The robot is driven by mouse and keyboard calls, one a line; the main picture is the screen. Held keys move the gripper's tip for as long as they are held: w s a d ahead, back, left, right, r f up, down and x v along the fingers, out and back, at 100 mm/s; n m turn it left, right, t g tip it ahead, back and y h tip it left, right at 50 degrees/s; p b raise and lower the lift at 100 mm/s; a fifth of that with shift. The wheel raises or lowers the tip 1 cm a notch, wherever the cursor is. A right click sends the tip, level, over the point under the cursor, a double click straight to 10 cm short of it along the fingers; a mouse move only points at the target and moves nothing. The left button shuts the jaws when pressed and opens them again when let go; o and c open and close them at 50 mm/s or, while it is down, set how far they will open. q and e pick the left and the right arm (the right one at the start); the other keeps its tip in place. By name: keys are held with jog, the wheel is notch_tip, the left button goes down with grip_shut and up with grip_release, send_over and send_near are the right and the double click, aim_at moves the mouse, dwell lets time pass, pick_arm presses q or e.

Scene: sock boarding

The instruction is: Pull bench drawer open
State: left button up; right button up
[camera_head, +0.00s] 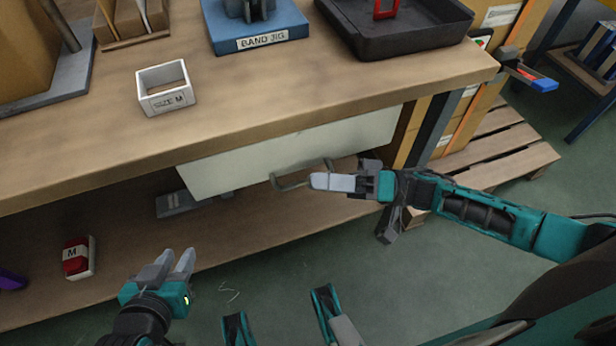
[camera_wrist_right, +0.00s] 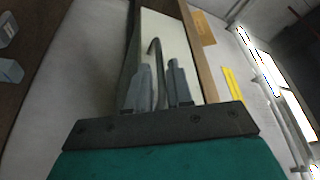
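The bench drawer has a pale, off-white front (camera_head: 290,150) under the front edge of the wooden bench top; the head view shows no clear gap around it. Its grey bar handle (camera_head: 291,181) sticks out from the front. My right gripper (camera_head: 318,181) is at the right part of this handle. In the right wrist view the handle (camera_wrist_right: 156,55) runs between the two fingers (camera_wrist_right: 160,85), with a narrow gap showing beside it, so the fingers look open around it. My left gripper (camera_head: 178,258) is open and empty, low in front of the bench.
On the bench top (camera_head: 240,90) stand a white size M frame (camera_head: 165,88), a blue band jig (camera_head: 258,30) and a black tray (camera_head: 395,35). A red and white box (camera_head: 78,258) lies on the lower shelf. A pallet (camera_head: 500,145) stands at the right.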

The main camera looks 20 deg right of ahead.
aim_at(308, 179)
jog(key=shift+x, duration=1.6)
grip_shut()
